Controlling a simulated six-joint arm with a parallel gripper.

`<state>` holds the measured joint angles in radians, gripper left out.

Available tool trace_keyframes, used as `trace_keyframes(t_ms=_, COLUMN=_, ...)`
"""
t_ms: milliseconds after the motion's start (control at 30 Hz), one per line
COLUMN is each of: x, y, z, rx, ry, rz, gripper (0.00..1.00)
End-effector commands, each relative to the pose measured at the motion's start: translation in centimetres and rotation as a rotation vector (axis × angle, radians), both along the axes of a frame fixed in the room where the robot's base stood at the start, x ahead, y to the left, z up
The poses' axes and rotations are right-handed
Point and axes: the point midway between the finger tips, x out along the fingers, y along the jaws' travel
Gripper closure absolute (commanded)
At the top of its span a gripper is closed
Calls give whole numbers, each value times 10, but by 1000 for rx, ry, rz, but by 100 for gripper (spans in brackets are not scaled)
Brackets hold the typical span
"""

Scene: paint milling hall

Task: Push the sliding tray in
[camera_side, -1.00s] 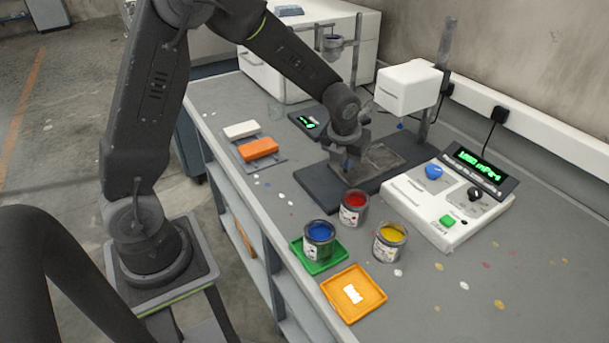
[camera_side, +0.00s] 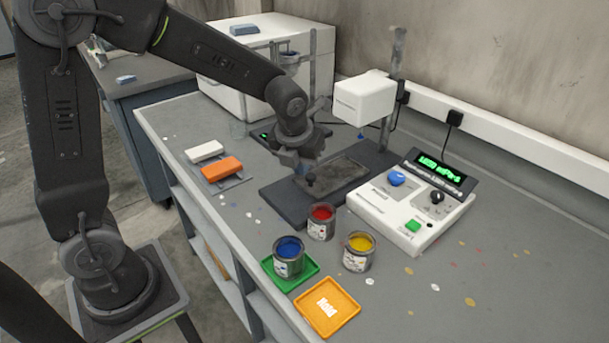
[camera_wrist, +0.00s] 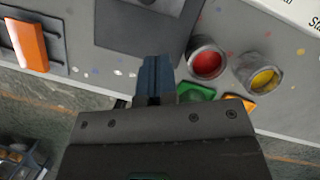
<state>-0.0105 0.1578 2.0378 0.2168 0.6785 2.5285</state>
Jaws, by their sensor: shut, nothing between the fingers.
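The sliding tray (camera_side: 347,172) is a shallow grey metal tray on a dark base plate (camera_side: 277,198), below the white instrument head (camera_side: 365,100). A dark knob (camera_side: 311,180) stands at its near-left end. My gripper (camera_side: 308,166) is shut and empty, pointing down close to the knob in the side view; I cannot tell whether it touches. In the wrist view my shut gripper (camera_wrist: 155,66) shows blue-grey fingers. The dark base plate (camera_wrist: 125,35) lies beyond them, and only a small part of the tray (camera_wrist: 175,7) shows at the top edge.
Red (camera_side: 321,222), blue (camera_side: 289,257) and yellow (camera_side: 359,252) paint cans stand in front of the base. The blue can sits on a green tray (camera_side: 311,268), beside an orange tray (camera_side: 341,318). A control box (camera_side: 382,222) is at right; white (camera_side: 204,151) and orange (camera_side: 222,168) blocks are left.

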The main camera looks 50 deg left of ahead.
Motion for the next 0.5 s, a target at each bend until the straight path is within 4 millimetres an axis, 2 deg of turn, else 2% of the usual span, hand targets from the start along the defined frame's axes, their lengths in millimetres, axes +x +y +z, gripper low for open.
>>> trace_keyframes(t_ms=33, x=-2, y=-2, z=11, rx=0, ry=-6, rz=-1, gripper=100)
trace_keyframes(t_ms=133, x=-6, y=-4, z=25, rx=0, ry=-4, rz=-2, gripper=100)
trace_keyframes(t_ms=333, x=-10, y=-4, z=39, rx=7, ry=-7, rz=0, gripper=100)
trace_keyframes(t_ms=433, x=-11, y=7, z=39, rx=48, ry=-45, rz=7, gripper=100)
trace_keyframes(t_ms=500, x=-10, y=23, z=38, rx=104, ry=-104, rz=11, gripper=100)
